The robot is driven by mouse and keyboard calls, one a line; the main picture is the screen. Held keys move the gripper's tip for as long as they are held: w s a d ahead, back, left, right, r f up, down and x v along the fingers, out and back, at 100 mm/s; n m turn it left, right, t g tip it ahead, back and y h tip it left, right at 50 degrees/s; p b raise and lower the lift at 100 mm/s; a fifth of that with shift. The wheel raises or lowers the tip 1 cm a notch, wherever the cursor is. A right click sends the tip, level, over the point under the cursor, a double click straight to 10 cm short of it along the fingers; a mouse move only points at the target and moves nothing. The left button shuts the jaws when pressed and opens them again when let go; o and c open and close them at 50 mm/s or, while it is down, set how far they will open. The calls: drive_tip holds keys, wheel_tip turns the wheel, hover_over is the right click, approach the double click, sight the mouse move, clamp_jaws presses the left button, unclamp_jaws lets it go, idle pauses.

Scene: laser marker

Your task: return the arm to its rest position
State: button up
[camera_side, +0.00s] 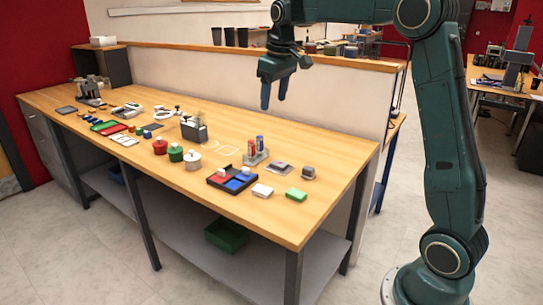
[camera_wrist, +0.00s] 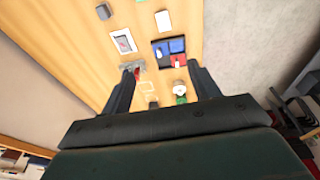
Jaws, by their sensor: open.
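My gripper (camera_side: 274,93) hangs in the air above the right part of the wooden workbench (camera_side: 240,210) in the side view, fingers pointing down and apart from everything. In the wrist view my gripper (camera_wrist: 160,85) shows two dark fingers spread wide, with nothing held between them. The bench top lies well below it, with a black tray of red and blue blocks (camera_wrist: 158,49) beyond the fingertips. That tray also shows in the side view (camera_side: 214,184).
A rack with red and blue cylinders (camera_side: 256,157), round pots (camera_side: 176,153), a green block (camera_side: 296,195) and a grey block (camera_side: 308,173) stand on the bench. A low partition (camera_side: 340,92) with a wooden top runs behind. The air around my gripper looks clear.

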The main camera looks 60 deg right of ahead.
drive_tip(key=s+a+t, duration=0.1)
drive_tip(key=s+a, duration=0.6)
drive_tip(key=s, duration=0.4)
drive_tip(key=s+a+t, duration=0.2)
drive_tip(key=s+a, duration=0.4)
drive_tip(key=s, duration=0.4)
drive_tip(key=s+a+f, duration=0.2)
drive_tip(key=s+f, duration=0.3)
drive_tip(key=s, duration=0.2)
drive_tip(key=shift+s+a+t+y, duration=0.2)
drive_tip(key=shift+s+t+y, duration=0.1)
drive_tip(key=shift+s, duration=0.1)
